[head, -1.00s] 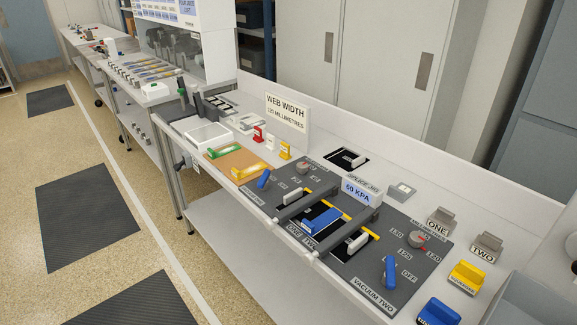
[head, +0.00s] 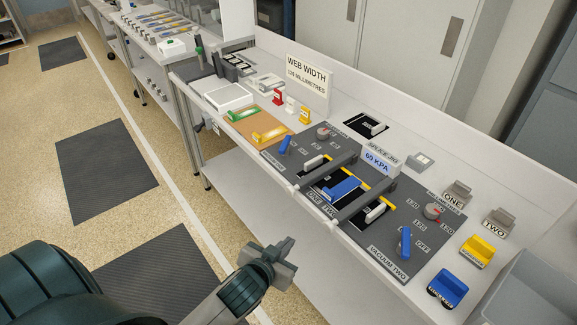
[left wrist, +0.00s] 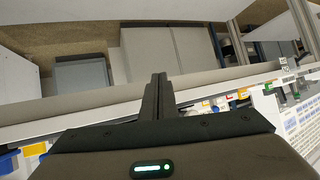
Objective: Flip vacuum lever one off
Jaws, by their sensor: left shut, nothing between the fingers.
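Vacuum lever one appears to be the blue lever (head: 285,145) at the left end of the dark splice panel (head: 385,279); its label is too small to read. A second blue lever (head: 405,243) stands at the right end, beside the "VACUUM TWO" and "OFF" lettering. My left gripper (head: 284,262) is shut and empty, low in front of the bench over the floor, well apart from both levers. My right gripper is not in view.
Grey bars (head: 367,199) cross the panel, with a blue block (head: 341,189) between them. A "WEB WIDTH" sign (head: 307,84) and a 60 KPA display (head: 377,163) stand behind. Yellow (head: 475,251) and blue (head: 447,288) holders sit at right. The floor in front is free.

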